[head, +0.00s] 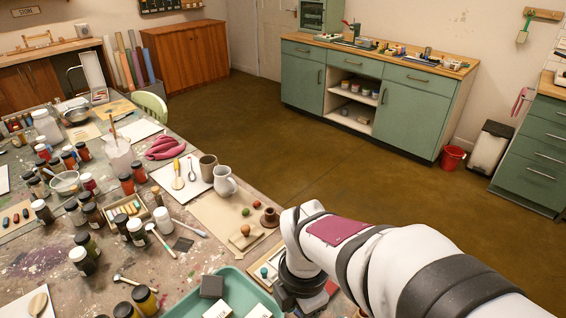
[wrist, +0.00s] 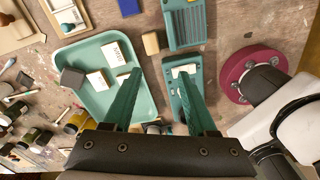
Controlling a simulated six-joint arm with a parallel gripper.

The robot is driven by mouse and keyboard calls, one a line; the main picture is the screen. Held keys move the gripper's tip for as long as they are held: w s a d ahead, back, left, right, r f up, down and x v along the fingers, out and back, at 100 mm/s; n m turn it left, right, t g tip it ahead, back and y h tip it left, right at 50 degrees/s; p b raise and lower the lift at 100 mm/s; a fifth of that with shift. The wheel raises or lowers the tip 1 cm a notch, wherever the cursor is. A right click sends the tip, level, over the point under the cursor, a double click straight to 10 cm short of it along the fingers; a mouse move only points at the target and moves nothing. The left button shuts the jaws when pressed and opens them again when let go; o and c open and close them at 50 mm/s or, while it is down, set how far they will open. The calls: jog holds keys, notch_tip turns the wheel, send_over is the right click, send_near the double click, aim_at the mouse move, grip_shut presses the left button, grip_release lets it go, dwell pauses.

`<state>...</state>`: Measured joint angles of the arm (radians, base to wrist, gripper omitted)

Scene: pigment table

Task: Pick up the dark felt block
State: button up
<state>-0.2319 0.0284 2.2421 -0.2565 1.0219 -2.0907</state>
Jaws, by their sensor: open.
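The dark felt block (head: 212,286) is a charcoal-grey block in the green tray (head: 242,283) at the bottom of the head view. In the wrist view the same block (wrist: 72,77) sits at the left side of the tray (wrist: 88,47), beside white blocks. My gripper (wrist: 159,72) is open and empty, its two green fingers spread apart. The left finger overlaps the tray's right side in the picture, and the block lies left of both fingers. In the head view my gripper is mostly hidden behind my arm.
White printed blocks (wrist: 97,80) share the tray. A wooden block (wrist: 154,42), a blue block (wrist: 129,6) and teal holders (wrist: 184,24) lie right of it. Jars and bottles (head: 83,261) crowd the table left of the tray.

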jog(key=f+n, duration=0.1)
jog(key=f, duration=0.4)
jog(key=w+f+n, duration=0.1)
jog(key=f, duration=0.5)
jog(key=a+f+n, duration=0.1)
jog(key=f, duration=0.5)
jog(key=shift+w+n, duration=0.3)
jog(key=shift+w, duration=0.1)
grip_shut()
